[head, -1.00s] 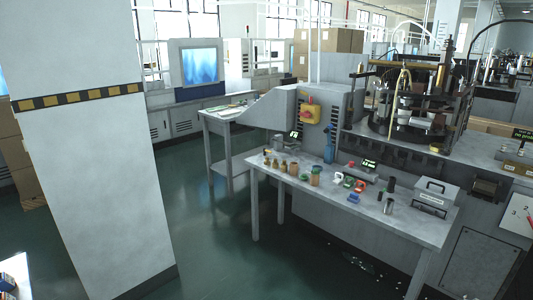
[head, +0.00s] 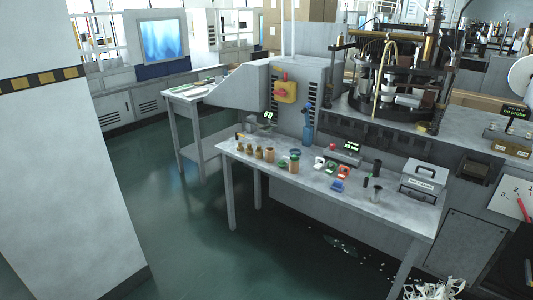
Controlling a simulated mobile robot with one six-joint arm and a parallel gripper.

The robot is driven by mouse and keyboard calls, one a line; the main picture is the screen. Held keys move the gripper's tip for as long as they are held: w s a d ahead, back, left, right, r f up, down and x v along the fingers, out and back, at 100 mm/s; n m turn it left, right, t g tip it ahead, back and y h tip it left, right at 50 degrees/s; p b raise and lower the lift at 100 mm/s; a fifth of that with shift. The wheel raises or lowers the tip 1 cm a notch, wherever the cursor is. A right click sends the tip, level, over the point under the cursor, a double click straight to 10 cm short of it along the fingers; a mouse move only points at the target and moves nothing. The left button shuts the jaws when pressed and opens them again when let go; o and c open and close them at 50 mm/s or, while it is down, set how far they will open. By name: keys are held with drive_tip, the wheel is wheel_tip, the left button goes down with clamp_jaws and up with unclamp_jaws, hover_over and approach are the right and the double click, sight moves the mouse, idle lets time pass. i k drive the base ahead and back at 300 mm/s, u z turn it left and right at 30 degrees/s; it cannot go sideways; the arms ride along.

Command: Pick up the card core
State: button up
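A small tan cylinder (head: 295,165) that looks like the card core stands on the grey workbench (head: 330,203), left of its middle. It is too small to be sure. A green-blue round piece shows at its upper end, and a blue-green piece (head: 283,165) lies beside it on the left. Several small amber bottles (head: 259,153) stand in a row further left. My gripper is not in view, and nothing is seen touching the tan cylinder.
Small red, green and white pieces (head: 331,167), a blue block (head: 337,185), dark cylinders and a grey case (head: 424,182) share the bench. A forming machine (head: 395,85) stands behind. A pillar (head: 60,190) blocks the left. Green floor (head: 185,235) lies open between. White scraps (head: 435,289) lie front right.

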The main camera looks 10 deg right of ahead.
sight(270, 155)
drive_tip(key=z, duration=0.55)
drive_tip(key=i, duration=1.65)
drive_tip(key=z, duration=1.05)
drive_tip(key=k, duration=0.1)
drive_tip(key=u, duration=2.3)
